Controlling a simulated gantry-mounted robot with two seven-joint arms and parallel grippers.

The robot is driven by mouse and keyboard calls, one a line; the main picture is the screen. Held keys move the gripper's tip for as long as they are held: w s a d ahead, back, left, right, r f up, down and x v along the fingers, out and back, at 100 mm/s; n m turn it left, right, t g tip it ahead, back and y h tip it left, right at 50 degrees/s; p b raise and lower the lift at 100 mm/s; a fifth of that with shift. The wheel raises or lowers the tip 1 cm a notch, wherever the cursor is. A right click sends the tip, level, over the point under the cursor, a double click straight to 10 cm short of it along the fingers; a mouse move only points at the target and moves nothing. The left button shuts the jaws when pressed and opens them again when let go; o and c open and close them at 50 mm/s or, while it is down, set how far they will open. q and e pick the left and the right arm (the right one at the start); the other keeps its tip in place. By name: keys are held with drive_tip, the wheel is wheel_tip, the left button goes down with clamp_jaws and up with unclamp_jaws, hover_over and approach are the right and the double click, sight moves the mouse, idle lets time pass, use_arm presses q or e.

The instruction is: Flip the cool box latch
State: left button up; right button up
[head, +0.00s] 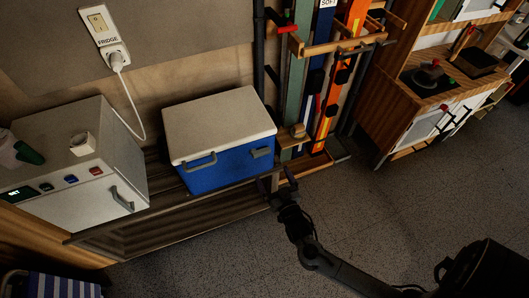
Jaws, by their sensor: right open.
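The cool box (225,172) has a blue body and a closed white lid (220,118). It stands on a slatted bench. A grey bar handle (199,161) is on the left of its front, at the lid's edge. A small grey latch-like piece (261,153) is on the right of its front. My right gripper (285,178) is open and empty, just right of and below the box's front right corner, apart from the latch-like piece. My left gripper is not in view.
A white fridge (110,165) with a handle stands left of the box, plugged into a wall socket by a white cable (132,100). A rack of skis (328,80) stands behind right. The bench's front rail (170,202) runs below the box. Grey floor (390,200) lies open at right.

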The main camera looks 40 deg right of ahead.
sight(262, 154)
drive_tip(key=b+x, duration=0.3)
drive_tip(key=x, duration=0.5)
drive_tip(key=shift+w+d+f, duration=0.1)
drive_tip(key=shift+w, duration=0.2)
drive_tip(key=shift+w+d+b, duration=0.2)
drive_tip(key=shift+w+b, duration=0.1)
drive_tip(key=shift+w, duration=0.3)
